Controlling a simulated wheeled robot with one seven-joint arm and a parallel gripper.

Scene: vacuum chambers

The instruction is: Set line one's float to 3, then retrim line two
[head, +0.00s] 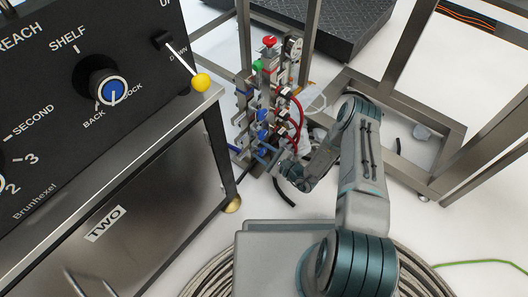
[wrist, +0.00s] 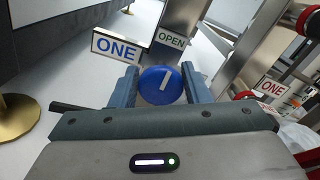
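A round blue knob (wrist: 163,86) with a white pointer line shows between the two fingers of my gripper (wrist: 161,82) in the wrist view. The pointer stands nearly upright, leaning slightly right. The fingers flank the knob closely on both sides; I cannot tell whether they press on it. A sign reading ONE (wrist: 117,51) and a sign reading OPEN (wrist: 171,39) are beyond it. In the head view my gripper (head: 275,162) is low at the valve stand (head: 270,85). No float scale is readable.
The black control panel (head: 145,60) carries a blue-capped SHELF knob (head: 110,90) and a yellow-tipped lever (head: 200,82). Red hoses (head: 297,115) hang right of the stand. Metal frame legs (head: 405,45) stand behind it. A green cable (head: 480,262) lies on the floor at right.

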